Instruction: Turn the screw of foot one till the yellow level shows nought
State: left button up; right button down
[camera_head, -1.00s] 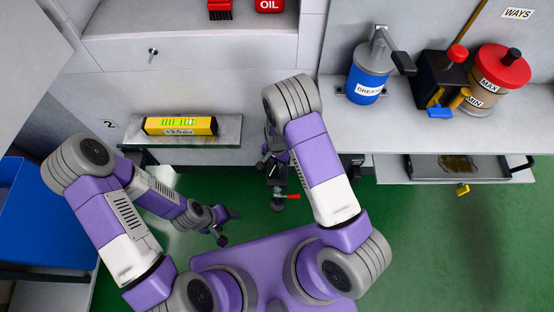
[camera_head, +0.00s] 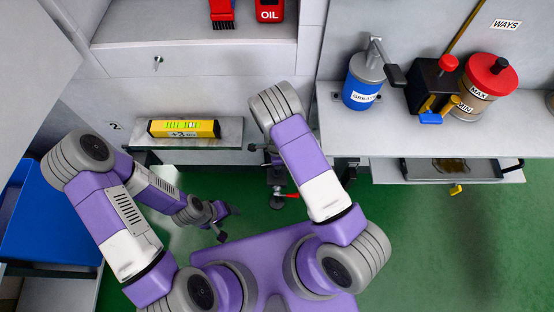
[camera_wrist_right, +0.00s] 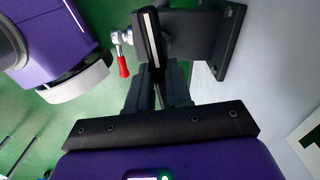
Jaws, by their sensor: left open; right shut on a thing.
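The yellow level (camera_head: 184,128) lies on a grey ledge (camera_head: 229,132) at the left of the head view. Its green vial faces up; its front label seems to begin "+3", the rest too small to read. A dark foot bracket (camera_head: 276,178) with a red-handled screw (camera_head: 291,196) stands below, right of the ledge. In the right wrist view the red handle (camera_wrist_right: 123,66) hangs from a silver screw end. My right gripper (camera_wrist_right: 159,80) is shut on a dark bar with a pale stripe (camera_wrist_right: 150,35), beside the bracket. My left gripper (camera_head: 229,223) is open and empty above the floor.
A shelf at the right holds a blue grease can (camera_head: 362,88), a black box with coloured levers (camera_head: 434,88) and a red-lidded container (camera_head: 489,77). A drawer tray (camera_head: 420,170) juts out below. A blue bin (camera_head: 45,220) stands left. Green floor is clear at lower right.

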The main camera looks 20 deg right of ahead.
jog(key=m+p, duration=0.1)
jog(key=m, duration=0.3)
jog(key=shift+r+p, duration=0.1)
jog(key=shift+p, duration=0.2)
jog(key=shift+m+p, duration=0.5)
jog(key=shift+m, duration=1.2)
jog(key=c, duration=1)
grip_release()
jog(key=shift+c, duration=0.2)
notch_tip(320, 180, up, 7)
jog(key=shift+r+p, duration=0.2)
jog(key=shift+p, duration=1.05)
